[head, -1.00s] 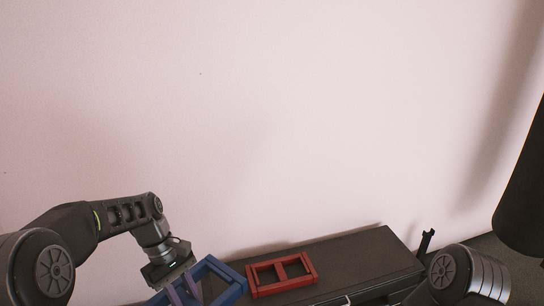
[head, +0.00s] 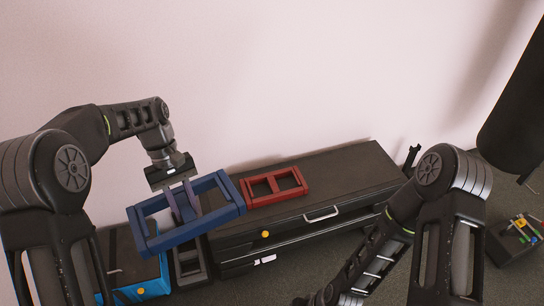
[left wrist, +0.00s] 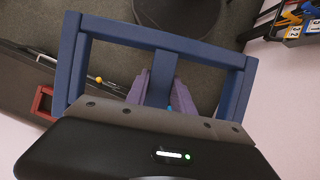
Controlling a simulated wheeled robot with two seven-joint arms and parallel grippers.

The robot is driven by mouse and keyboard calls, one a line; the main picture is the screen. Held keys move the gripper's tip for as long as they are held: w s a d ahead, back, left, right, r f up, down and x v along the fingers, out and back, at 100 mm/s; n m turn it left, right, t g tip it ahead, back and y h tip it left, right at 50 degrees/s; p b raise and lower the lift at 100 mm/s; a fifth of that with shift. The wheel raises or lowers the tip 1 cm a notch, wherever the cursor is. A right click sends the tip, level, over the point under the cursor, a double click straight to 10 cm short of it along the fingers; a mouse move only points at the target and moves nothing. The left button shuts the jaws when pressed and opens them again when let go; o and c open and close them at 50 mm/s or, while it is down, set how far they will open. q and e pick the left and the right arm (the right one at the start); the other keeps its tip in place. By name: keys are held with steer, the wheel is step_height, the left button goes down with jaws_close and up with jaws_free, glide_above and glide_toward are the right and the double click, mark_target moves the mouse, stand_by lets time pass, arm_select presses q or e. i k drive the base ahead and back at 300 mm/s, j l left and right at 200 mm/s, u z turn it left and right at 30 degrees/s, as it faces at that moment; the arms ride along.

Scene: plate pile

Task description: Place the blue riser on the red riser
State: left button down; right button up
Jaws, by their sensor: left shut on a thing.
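The blue riser (head: 217,207), an open rectangular frame with a middle bar, is held up in front of the cabinet's left end. My left gripper (head: 184,205) points down and its purple fingers are shut on the middle bar. The left wrist view also shows the blue riser (left wrist: 150,32) with the fingers on either side of that bar. The red riser (head: 276,186), a smaller-looking frame, lies flat on the dark cabinet top, right of the blue riser and apart from it. It shows partly in the left wrist view (left wrist: 42,103). My right gripper (head: 325,296) is mostly cut off at the bottom edge.
The low dark cabinet (head: 350,174) stands against a pale wall, its top clear right of the red riser. A blue case (head: 146,283) is at lower left. A dark box with tools (head: 512,243) is on the floor at right.

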mark_target(273, 184)
steer(key=i+l, duration=0.1)
steer(key=i, duration=0.4)
steer(key=z, duration=1.3)
